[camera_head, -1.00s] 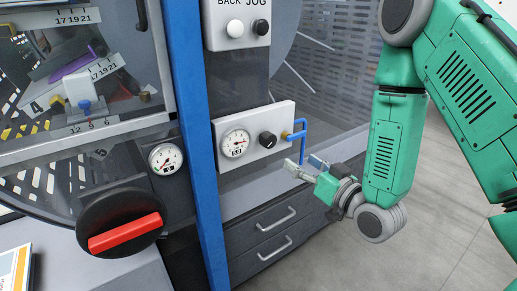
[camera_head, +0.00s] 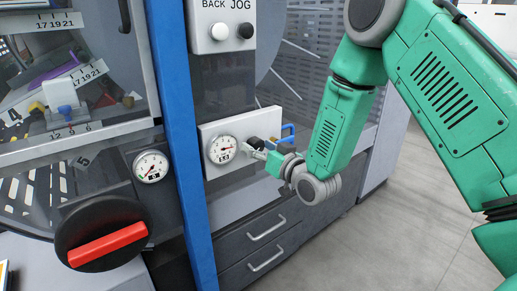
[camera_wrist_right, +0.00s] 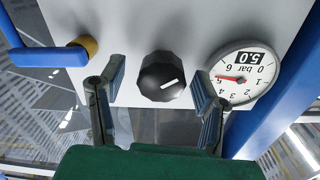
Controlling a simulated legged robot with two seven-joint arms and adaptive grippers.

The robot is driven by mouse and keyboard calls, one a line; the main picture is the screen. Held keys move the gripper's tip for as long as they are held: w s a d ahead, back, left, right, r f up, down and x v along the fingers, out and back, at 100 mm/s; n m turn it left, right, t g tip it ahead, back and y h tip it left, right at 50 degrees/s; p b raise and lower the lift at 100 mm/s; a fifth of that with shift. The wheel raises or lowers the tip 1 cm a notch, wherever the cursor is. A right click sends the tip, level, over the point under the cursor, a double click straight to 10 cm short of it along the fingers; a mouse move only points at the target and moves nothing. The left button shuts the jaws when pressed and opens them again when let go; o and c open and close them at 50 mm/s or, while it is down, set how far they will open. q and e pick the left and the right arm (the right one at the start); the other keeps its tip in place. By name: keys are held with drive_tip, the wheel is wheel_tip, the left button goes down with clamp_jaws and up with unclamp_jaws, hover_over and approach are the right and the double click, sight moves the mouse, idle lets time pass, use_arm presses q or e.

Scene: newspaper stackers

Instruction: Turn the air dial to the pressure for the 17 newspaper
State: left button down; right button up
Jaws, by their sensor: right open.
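The air dial is a black ribbed knob with a white mark (camera_wrist_right: 163,76) on a pale panel. In the head view this knob (camera_head: 254,143) is partly covered by my right gripper (camera_head: 257,151). In the wrist view my right gripper (camera_wrist_right: 160,82) is open, with one finger to each side of the knob and gaps visible; I cannot tell how deep the fingers reach. A round white pressure gauge with a red needle (camera_head: 221,149) is left of the knob. It shows upside down in the wrist view (camera_wrist_right: 246,76), partly behind one finger. My left gripper is out of view.
A blue post (camera_head: 186,160) stands left of the panel. Further left are another gauge (camera_head: 151,166) and a red-handled switch (camera_head: 107,242). Drawers (camera_head: 262,247) are below.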

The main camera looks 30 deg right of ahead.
drive_tip(key=c, duration=1.2)
drive_tip(key=shift+o, duration=0.3)
drive_tip(key=shift+n, duration=0.4)
drive_tip(key=n+p, duration=0.1)
drive_tip(key=n, duration=0.3)
drive_tip(key=n+p, duration=0.1)
drive_tip(key=n, duration=0.5)
drive_tip(key=shift+a+f+p, duration=0.1)
drive_tip(key=shift+p, duration=0.2)
drive_tip(key=shift+s+n, duration=0.1)
drive_tip(key=shift+n, duration=0.2)
drive_tip(key=o, duration=1.1)
drive_tip(key=shift+o, duration=0.2)
